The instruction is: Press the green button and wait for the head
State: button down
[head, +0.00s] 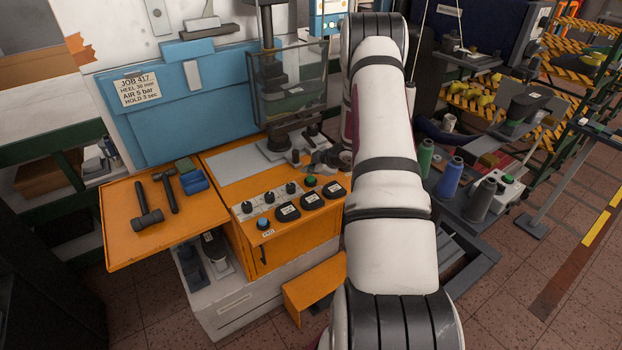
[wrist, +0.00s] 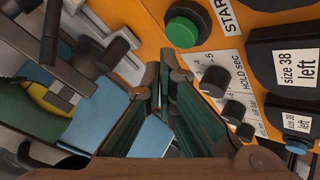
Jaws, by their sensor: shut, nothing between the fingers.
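The round green button (head: 311,181) sits on the orange control panel of the press, in front of the clear guard. In the wrist view the green button (wrist: 182,32) is in a dark collar beside the word START, just beyond my fingertips. My gripper (wrist: 164,68) is shut and empty, its tips pointing at the panel near the button; I cannot tell the exact gap. In the head view my gripper (head: 322,165) is partly hidden by my arm, close behind the button. The press column (head: 267,28) stands upright behind the guard; its head is hard to make out.
Black knobs (wrist: 215,81) and labelled dark pads (head: 288,211) lie close to the button. A blue button (head: 262,223) is at the panel's front left. A hammer (head: 146,208) lies on the orange side shelf. Thread spools (head: 451,175) stand right of my arm.

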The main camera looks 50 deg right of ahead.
jog(key=shift+s+r+p, duration=0.1)
jog(key=shift+r+p, duration=0.85)
jog(key=shift+r, duration=1.5)
jog(key=shift+r, duration=0.1)
notch_tip(320, 180, up, 7)
jog(key=h, duration=0.1)
send_over(309, 179)
jog(key=w+a, duration=0.1)
jog(key=w, duration=0.2)
jog(key=a+r+m+h, duration=0.1)
jog(key=a+r+m, duration=0.15)
jog(key=r, duration=0.55)
jog(key=a+r+m+h, duration=0.1)
jog(key=a+r+h, duration=0.1)
jog(key=a+r, duration=0.35)
jog(key=s+a+r+m+g+b, duration=0.1)
jog(key=s+a+r, duration=0.25)
jog(key=r, duration=0.25)
jog(key=s+a+r+m+b, duration=0.1)
jog(key=s+a+r+m, duration=0.1)
jog(key=a+r, duration=0.3)
jog(key=s+a+r+m+g+y, duration=0.1)
jog(key=s+a+y, duration=0.3)
jog(key=s+a, duration=1.9)
jog(key=shift+s+m+g+b, duration=0.4)
jog(key=shift+s+m+g, duration=0.15)
jog(key=shift+s+g, duration=0.3)
